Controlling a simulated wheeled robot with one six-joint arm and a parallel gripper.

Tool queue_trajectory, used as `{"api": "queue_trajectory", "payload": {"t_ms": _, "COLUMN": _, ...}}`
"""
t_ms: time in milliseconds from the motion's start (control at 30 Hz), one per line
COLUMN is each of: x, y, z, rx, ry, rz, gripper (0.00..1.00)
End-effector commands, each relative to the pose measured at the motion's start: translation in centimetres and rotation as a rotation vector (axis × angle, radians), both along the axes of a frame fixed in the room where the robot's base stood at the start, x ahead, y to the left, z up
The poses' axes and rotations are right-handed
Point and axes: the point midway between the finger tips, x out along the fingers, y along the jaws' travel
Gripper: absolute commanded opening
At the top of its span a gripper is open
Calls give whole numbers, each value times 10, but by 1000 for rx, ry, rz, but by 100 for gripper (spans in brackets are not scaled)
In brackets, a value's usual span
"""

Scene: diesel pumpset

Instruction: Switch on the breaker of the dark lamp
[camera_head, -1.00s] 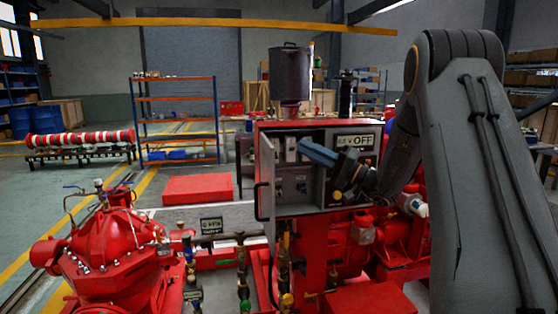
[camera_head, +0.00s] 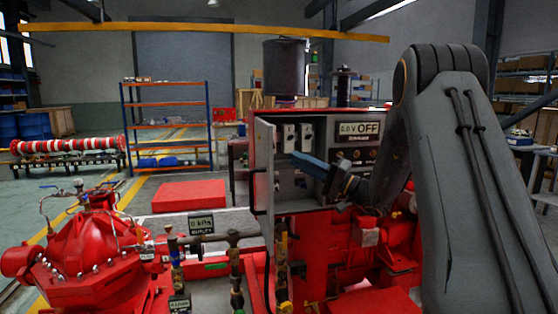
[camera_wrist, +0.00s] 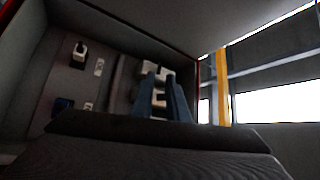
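The red control box (camera_head: 262,150) stands open, its door (camera_head: 264,185) swung out to the left. Two pale breakers, a left one (camera_head: 289,137) and a right one (camera_head: 307,136), sit high on its grey panel. Right of them a display (camera_head: 358,130) reads OFF. My gripper (camera_head: 297,158) reaches in from the right, its blue fingers just below the breakers. In the wrist view my gripper (camera_wrist: 160,82) has its fingers apart, with a pale breaker part (camera_wrist: 158,98) seen between them; contact cannot be told. No lamp can be clearly made out; my gripper hides part of the panel.
A red pump (camera_head: 95,245) stands at the front left. Pipes and valves with a gauge display (camera_head: 201,224) lie in front of the box. The box's door edge and side walls are close around my gripper.

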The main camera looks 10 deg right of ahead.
Motion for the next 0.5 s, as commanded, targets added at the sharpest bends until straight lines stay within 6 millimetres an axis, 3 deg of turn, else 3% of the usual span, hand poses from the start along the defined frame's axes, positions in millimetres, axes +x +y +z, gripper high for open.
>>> {"api": "queue_trajectory", "payload": {"t_ms": 167, "x": 7, "y": 7, "z": 3, "rx": 0, "ry": -1, "rz": 1, "gripper": 14}}
{"api": "queue_trajectory", "payload": {"t_ms": 500, "x": 38, "y": 43, "z": 21, "rx": -1, "ry": -1, "rz": 1, "gripper": 14}}
